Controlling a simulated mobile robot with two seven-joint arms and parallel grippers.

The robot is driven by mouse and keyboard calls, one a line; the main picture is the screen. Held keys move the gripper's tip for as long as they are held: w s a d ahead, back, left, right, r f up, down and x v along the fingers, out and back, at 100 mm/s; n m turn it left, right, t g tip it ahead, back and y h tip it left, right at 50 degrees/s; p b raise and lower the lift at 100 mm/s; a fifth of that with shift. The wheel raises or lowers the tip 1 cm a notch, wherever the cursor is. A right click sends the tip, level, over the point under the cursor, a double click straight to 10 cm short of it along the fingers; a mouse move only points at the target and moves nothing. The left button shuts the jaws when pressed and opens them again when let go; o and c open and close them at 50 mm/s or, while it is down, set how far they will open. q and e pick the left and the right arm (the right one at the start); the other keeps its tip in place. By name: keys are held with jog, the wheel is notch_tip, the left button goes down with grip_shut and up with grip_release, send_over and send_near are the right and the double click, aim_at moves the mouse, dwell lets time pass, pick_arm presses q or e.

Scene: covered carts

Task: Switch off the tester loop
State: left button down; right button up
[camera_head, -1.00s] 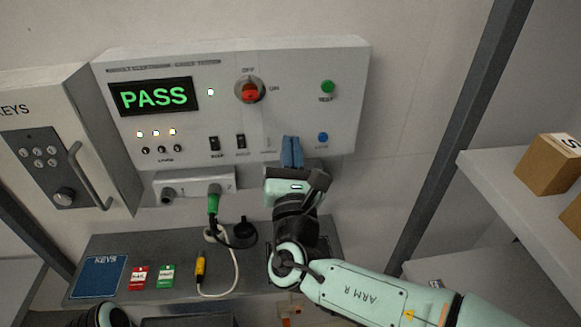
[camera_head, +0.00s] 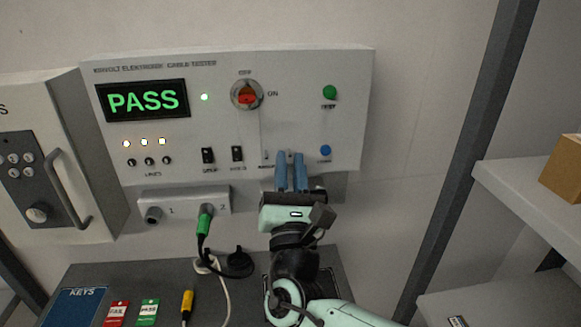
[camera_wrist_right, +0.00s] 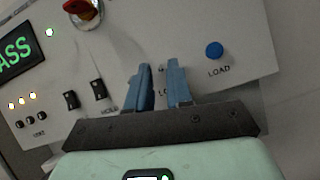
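The cable tester (camera_head: 340,130) is a white wall box with a lit green PASS display (camera_head: 146,101). A red rotary knob (camera_head: 246,96), marked OFF and ON, sits upper middle. Two black rocker switches, one (camera_head: 207,155) and another (camera_head: 237,153), are in the lower row. My right gripper (camera_head: 291,158) is open and empty, its blue fingers at the panel's lower edge, right of the rockers. I cannot make out a loop switch there or tell whether the fingers touch the panel.
A green button (camera_head: 329,92) and a blue button (camera_head: 325,150) are right of the fingers. A green plug (camera_head: 204,222) with a black cable sits in the socket strip below. A grey post (camera_head: 452,170) and shelves (camera_head: 525,190) stand right. A keys cabinet (camera_head: 60,140) is left.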

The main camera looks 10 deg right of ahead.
jog(key=shift+o, duration=0.3)
jog(key=shift+r, duration=0.1)
jog(key=shift+s, duration=0.1)
jog(key=d+b+v, duration=0.1)
jog(key=b+v, duration=0.1)
jog(key=v, duration=1.1)
jog(key=shift+s+a, duration=0.15)
jog(key=shift+a, duration=0.3)
